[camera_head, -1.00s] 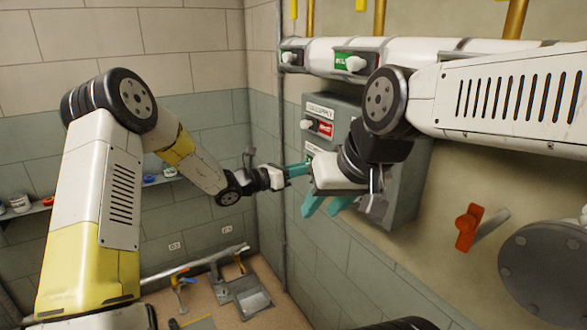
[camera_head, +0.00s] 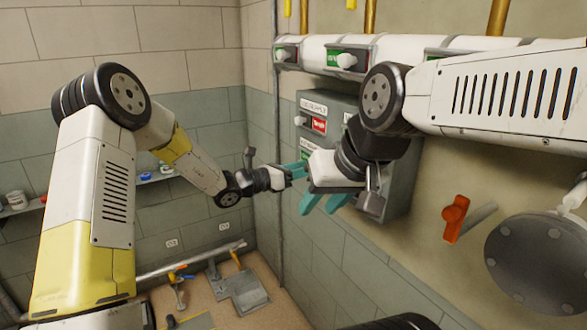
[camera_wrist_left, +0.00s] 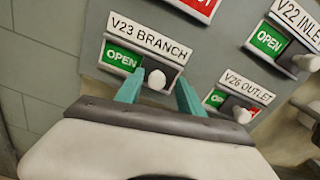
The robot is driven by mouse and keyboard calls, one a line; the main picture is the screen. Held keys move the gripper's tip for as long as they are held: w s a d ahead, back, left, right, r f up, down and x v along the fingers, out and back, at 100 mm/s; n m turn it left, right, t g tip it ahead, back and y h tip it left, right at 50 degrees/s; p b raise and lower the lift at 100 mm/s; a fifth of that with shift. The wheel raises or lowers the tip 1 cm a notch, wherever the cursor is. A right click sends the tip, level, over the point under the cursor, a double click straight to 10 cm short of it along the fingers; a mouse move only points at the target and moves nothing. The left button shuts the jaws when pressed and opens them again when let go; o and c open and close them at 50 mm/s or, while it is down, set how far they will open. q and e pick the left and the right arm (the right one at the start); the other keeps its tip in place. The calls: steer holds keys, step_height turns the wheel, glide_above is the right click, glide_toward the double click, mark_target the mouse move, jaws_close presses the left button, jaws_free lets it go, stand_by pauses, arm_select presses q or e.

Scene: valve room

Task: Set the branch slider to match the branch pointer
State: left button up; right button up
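In the left wrist view the V23 BRANCH slider has a white knob (camera_wrist_left: 157,79) to the right of a green OPEN plate (camera_wrist_left: 122,58). My left gripper (camera_wrist_left: 159,90) is open, with one teal finger on each side of the knob. I cannot tell if either finger touches it. In the head view my left gripper (camera_head: 296,171) is at the lower left of the grey panel (camera_head: 343,106), partly behind my right gripper. My right gripper (camera_head: 322,203) is open and empty in front of the panel. I cannot tell which pointer is the branch pointer.
The V26 OUTLET knob (camera_wrist_left: 243,115) and V22 INLET knob (camera_wrist_left: 306,63) are close by at right. A white pipe (camera_head: 395,55) with labelled white knobs runs above the panel. An orange lever (camera_head: 455,218) and round grey flange (camera_head: 535,255) are at right.

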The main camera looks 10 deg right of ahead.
arm_select(q)
steer(key=v, duration=0.7)
steer(key=shift+a, duration=0.35)
steer(key=shift+s, duration=0.15)
